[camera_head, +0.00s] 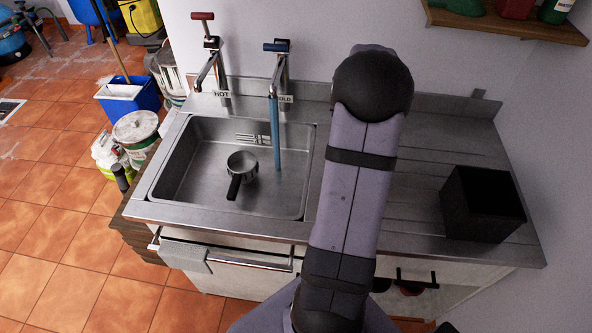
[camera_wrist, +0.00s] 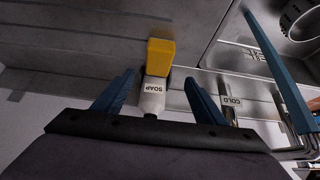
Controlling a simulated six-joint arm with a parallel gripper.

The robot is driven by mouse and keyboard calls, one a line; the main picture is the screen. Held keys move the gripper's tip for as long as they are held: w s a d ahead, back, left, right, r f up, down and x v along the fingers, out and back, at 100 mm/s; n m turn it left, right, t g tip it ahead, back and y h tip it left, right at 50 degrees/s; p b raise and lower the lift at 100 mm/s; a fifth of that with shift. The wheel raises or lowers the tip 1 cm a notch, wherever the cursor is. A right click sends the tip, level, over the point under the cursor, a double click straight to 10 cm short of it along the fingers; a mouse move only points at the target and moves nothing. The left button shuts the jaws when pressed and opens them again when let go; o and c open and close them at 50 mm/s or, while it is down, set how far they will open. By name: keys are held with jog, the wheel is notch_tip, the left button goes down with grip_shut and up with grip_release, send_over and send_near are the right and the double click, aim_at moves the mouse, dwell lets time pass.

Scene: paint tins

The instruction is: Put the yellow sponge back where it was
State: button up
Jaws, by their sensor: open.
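The yellow sponge (camera_wrist: 160,57) shows in the wrist view as a small upright block on the metal counter, right by a white bottle labelled SOAP (camera_wrist: 152,96). I cannot tell whether sponge and bottle touch. My gripper (camera_wrist: 159,77) is open, with its blue fingers apart, one on each side of the bottle and sponge as seen from the wrist. Nothing is held. In the head view my arm hides the sponge, the soap bottle and the gripper.
The metal sink (camera_head: 190,190) holds a small pan (camera_head: 243,165) with a black handle. A blue column (camera_head: 275,135) runs down from the cold tap (camera_head: 283,68); the hot tap (camera_head: 210,60) is left of it. A black box (camera_head: 483,204) stands on the right counter.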

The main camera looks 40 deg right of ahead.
jog(key=w+a+n+g+y, duration=0.1)
jog(key=a+n+y, duration=0.25)
jog(key=a, duration=1.95)
jog(key=s+a+f+n+g, duration=0.1)
jog(key=s+a+n, duration=0.1)
jog(key=s+a, duration=0.6)
jog(key=s+a+f+n+g+y, duration=0.1)
jog(key=s+a+f+n+g, duration=0.1)
jog(key=s+a, duration=0.6)
jog(key=a+n, duration=0.1)
jog(key=a, duration=0.2)
jog(key=shift+s+a+g, duration=0.15)
jog(key=shift+a+g, duration=0.1)
jog(key=shift+g, duration=0.05)
jog(key=shift+n, duration=0.25)
jog(key=shift+c, duration=0.2)
